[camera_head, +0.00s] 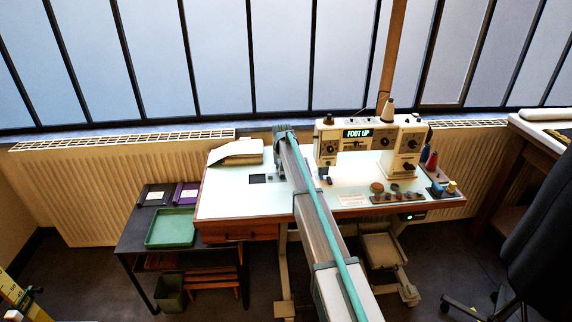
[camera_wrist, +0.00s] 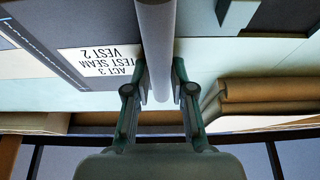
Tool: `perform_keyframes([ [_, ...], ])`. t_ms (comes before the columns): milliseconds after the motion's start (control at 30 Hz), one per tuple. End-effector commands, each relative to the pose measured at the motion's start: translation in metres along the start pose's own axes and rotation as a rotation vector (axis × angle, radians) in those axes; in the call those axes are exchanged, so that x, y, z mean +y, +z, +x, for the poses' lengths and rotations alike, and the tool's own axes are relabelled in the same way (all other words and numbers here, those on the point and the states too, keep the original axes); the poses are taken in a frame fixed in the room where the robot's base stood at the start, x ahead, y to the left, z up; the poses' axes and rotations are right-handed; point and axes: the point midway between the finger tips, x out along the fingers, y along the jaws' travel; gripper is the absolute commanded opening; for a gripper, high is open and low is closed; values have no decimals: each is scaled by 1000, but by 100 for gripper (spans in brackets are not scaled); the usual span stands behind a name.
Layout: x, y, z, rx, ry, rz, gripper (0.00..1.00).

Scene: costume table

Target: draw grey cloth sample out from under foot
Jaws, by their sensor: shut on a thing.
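In the wrist view my gripper (camera_wrist: 160,92) has its two fingers closed around a smooth pale grey rounded piece (camera_wrist: 155,45), which runs out of the top of the picture. I cannot tell whether it belongs to the grey cloth sample. A dark grey flat area (camera_wrist: 100,15) lies behind it, with a white label (camera_wrist: 97,62) reading "ACT 3 TEST SEAM VEST 2", upside down. In the head view the sewing machine (camera_head: 370,140) shows "FOOT UP". My gripper (camera_head: 284,130) is left of the machine; its fingers are hidden there. The presser foot area is small and unclear.
Folded cream material (camera_head: 237,152) lies at the back left of the sewing table (camera_head: 225,205). Spools and small items (camera_head: 398,196) stand at the right. A green tray (camera_head: 170,228) is on a lower side table. The window and radiator (camera_head: 100,195) are behind.

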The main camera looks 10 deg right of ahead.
Motion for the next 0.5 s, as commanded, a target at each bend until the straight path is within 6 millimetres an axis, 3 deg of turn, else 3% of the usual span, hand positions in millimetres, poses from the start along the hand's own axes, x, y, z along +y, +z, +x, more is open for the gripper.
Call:
perform_keyframes([
  [500, -12, 0, 0, 0, 1, 3, 0],
])
